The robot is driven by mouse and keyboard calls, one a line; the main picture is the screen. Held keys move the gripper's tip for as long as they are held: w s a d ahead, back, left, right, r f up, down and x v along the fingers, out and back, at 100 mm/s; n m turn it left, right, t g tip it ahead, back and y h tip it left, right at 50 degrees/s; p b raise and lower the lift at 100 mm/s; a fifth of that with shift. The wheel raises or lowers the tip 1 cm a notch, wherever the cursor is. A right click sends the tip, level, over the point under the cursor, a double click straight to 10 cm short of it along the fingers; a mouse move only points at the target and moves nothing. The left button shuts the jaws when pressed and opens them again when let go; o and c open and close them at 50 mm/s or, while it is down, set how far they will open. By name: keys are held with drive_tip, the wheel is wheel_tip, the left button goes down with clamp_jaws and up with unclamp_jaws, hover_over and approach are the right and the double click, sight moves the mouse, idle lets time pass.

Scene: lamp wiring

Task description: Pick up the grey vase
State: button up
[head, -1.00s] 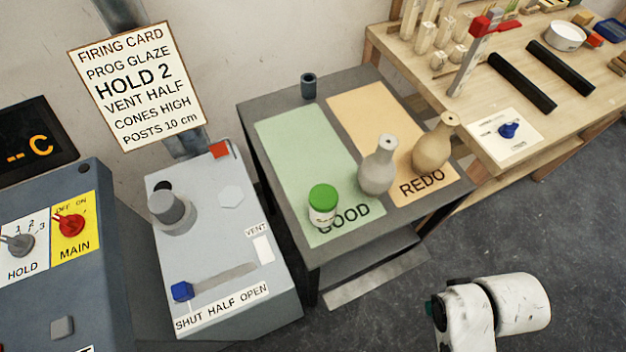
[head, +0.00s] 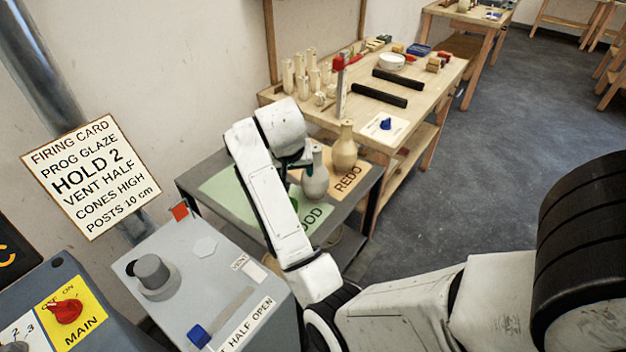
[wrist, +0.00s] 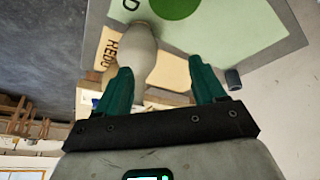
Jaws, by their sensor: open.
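The grey vase (head: 315,180) stands upright on the dark table near the line between the green GOOD area and the orange REDO area. In the wrist view the grey vase (wrist: 141,52) is beside the left finger, off-centre to the left of the gap. My gripper (head: 302,163) is just left of the vase's neck in the head view, partly hidden by my arm. In the wrist view my gripper (wrist: 160,78) has its two green fingers wide apart, with nothing clamped. Whether a finger touches the vase cannot be told.
A tan vase (head: 344,148) stands on the REDO area, close behind the grey one. A green lid (wrist: 175,5) shows on the GOOD area. A small dark cup (wrist: 233,79) stands near the table edge. A wooden workbench (head: 415,95) stands behind.

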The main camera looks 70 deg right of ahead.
sight(314, 148)
drive_tip(key=d+r+m+g+y, duration=0.2)
drive_tip(key=d+r+m, duration=0.4)
drive_tip(key=d+r, duration=0.15)
drive_tip(key=x, duration=0.3)
drive_tip(key=p+x, duration=0.1)
drive_tip(key=x, duration=0.3)
drive_tip(key=s+p+x, duration=0.1)
drive_tip(key=x, duration=0.2)
drive_tip(key=shift+d+f, duration=0.3)
drive_tip(key=shift+d, duration=0.1)
clamp_jaws()
drive_tip(key=shift+r, duration=0.1)
